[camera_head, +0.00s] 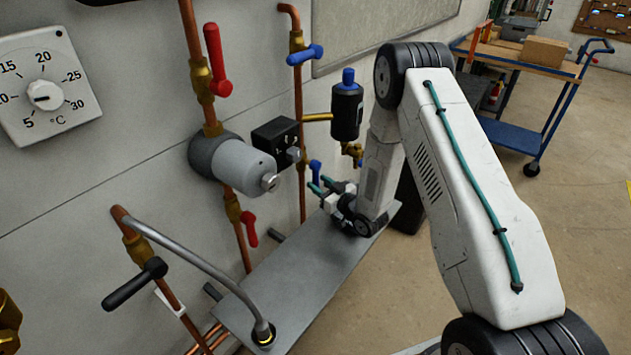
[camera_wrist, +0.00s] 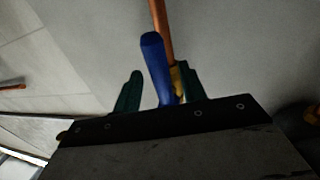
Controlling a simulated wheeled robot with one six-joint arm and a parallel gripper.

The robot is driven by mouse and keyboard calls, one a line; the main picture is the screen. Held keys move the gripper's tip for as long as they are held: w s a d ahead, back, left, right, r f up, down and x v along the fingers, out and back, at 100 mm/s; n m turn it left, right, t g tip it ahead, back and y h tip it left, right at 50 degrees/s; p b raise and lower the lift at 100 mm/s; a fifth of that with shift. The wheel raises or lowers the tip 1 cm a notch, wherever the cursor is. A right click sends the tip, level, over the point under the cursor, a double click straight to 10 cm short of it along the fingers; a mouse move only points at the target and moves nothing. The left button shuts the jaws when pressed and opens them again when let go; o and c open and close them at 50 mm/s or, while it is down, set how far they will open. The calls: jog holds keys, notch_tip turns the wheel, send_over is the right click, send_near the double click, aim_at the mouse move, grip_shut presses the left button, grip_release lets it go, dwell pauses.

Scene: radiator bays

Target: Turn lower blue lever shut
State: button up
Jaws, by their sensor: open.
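The lower blue lever (camera_head: 315,172) sits on the copper pipe by the wall, below the black box, and points upward in the head view. My gripper (camera_head: 321,186) is at this lever with its teal fingers open. In the wrist view the blue lever (camera_wrist: 154,62) stands between the two fingers of my gripper (camera_wrist: 157,88), nearer the right finger. I cannot tell whether a finger touches it. Its yellow valve body (camera_wrist: 178,78) is partly hidden by the right finger. The upper blue lever (camera_head: 306,54) is higher on the same pipe, lying nearly sideways.
A grey shelf (camera_head: 300,270) runs below my gripper along the wall. A black cylinder with a blue cap (camera_head: 347,105) stands right of the pipe. Red levers (camera_head: 216,62) and a grey motor head (camera_head: 240,165) are to the left. A blue cart (camera_head: 515,130) stands far back.

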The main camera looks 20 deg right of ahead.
jog(key=shift+x, duration=1.2)
grip_shut()
jog(key=shift+a, duration=0.15)
